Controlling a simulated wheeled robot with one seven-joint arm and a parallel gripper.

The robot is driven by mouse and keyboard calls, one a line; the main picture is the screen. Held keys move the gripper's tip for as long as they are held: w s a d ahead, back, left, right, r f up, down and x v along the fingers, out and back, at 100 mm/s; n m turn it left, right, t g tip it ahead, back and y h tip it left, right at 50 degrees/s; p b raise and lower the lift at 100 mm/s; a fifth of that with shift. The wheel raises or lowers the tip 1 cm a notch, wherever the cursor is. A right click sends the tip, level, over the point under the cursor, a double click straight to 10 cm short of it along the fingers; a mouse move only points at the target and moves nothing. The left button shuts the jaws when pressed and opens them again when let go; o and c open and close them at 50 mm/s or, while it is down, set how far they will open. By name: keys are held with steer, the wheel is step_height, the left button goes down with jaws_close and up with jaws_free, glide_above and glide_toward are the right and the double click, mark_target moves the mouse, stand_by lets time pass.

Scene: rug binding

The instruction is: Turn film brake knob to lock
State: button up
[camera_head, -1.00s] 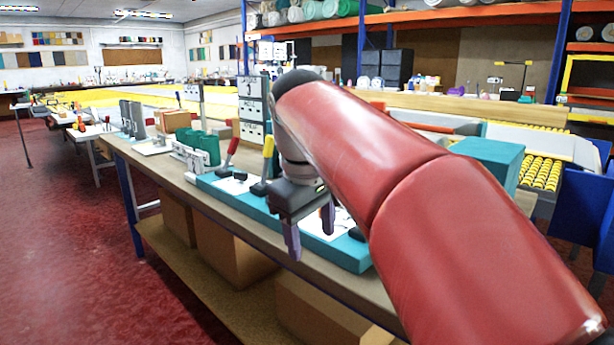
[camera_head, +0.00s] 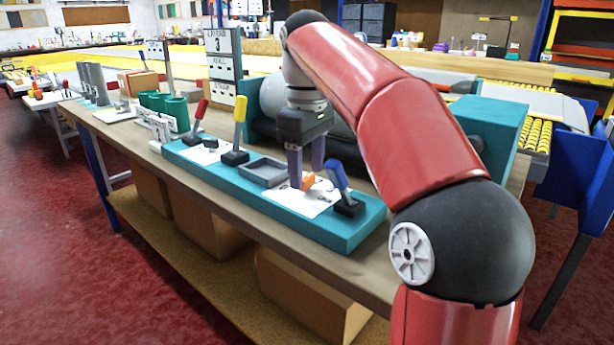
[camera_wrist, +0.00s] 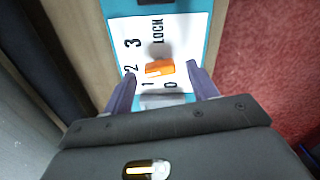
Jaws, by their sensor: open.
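The film brake knob (camera_head: 308,182) is a small orange piece on a white dial plate (camera_head: 318,200) on the teal panel. In the wrist view the orange knob (camera_wrist: 159,68) lies between my fingertips, with the marks 0, 1, 2, 3 and LOCK printed on the plate (camera_wrist: 180,34). Its pointer setting is not clear. My gripper (camera_head: 307,182) points down at the knob with its fingers apart, one on each side; the wrist view also shows the open gripper (camera_wrist: 164,76). I cannot tell whether a finger touches the knob.
A blue lever (camera_head: 339,178) stands close right of my gripper. A yellow lever (camera_head: 240,125), a red lever (camera_head: 199,112) and a grey tray (camera_head: 263,172) are to the left. A grey roller (camera_head: 270,100) and a teal block (camera_head: 490,125) stand behind.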

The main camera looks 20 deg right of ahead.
steer(key=shift+f, duration=0.5)
steer(key=c, duration=1)
